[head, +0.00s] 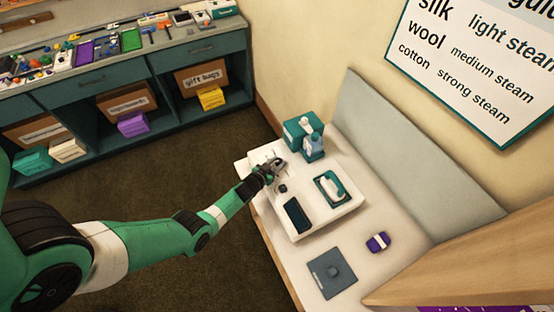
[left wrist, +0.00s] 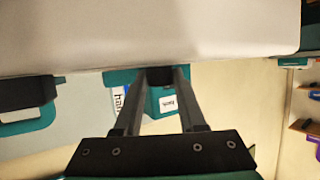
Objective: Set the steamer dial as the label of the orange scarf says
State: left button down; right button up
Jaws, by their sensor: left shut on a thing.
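My left gripper (head: 278,165) is over the far-left part of a white tray-like unit (head: 320,222) on the bench. In the left wrist view its two fingers (left wrist: 160,78) close on a small dark knob-like piece (left wrist: 160,74); I cannot tell for certain whether this is the steamer dial. Another small dark piece (head: 283,188) sits on the unit just below the gripper in the picture. A teal-and-white appliance (head: 333,189) and a dark rectangular piece (head: 296,214) lie on the unit too. I see no orange scarf or scarf label. My right gripper is out of view.
A teal box (head: 296,132) and a blue bottle (head: 313,148) stand behind the unit. A purple item (head: 378,242) and a grey mat (head: 332,273) lie in front. A wall guide (head: 470,65) reads silk light steam, wool medium steam, cotton strong steam.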

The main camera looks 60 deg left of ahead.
pick_arm(q)
jog(key=shift+a+r+m+t+h+p, duration=0.2)
jog(key=shift+r+m+t+h+p, duration=0.05)
jog(key=shift+m+t+h+p, duration=0.2)
jog(key=shift+f+m+h, duration=0.1)
jog(key=shift+m+h, duration=0.45)
jog(key=shift+a+m+t+h+b, duration=0.1)
jog(key=shift+m+t+h+b, duration=0.2)
jog(key=shift+t+h+b, duration=0.1)
jog(key=m+h+b, duration=0.1)
jog(key=h+b, duration=0.1)
jog(key=m+h+b, duration=0.4)
jog(key=b, duration=0.1)
jog(key=shift+s+a+f, duration=0.15)
jog(key=shift+a+f, duration=0.05)
jog(key=shift+a, duration=0.05)
jog(key=shift+r+m+h+b, duration=0.2)
jog(key=shift+m+h+b, duration=0.4)
jog(key=shift+b, duration=0.05)
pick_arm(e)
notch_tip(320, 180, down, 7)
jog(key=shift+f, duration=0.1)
pick_arm(q)
jog(key=c, duration=0.5)
grip_release()
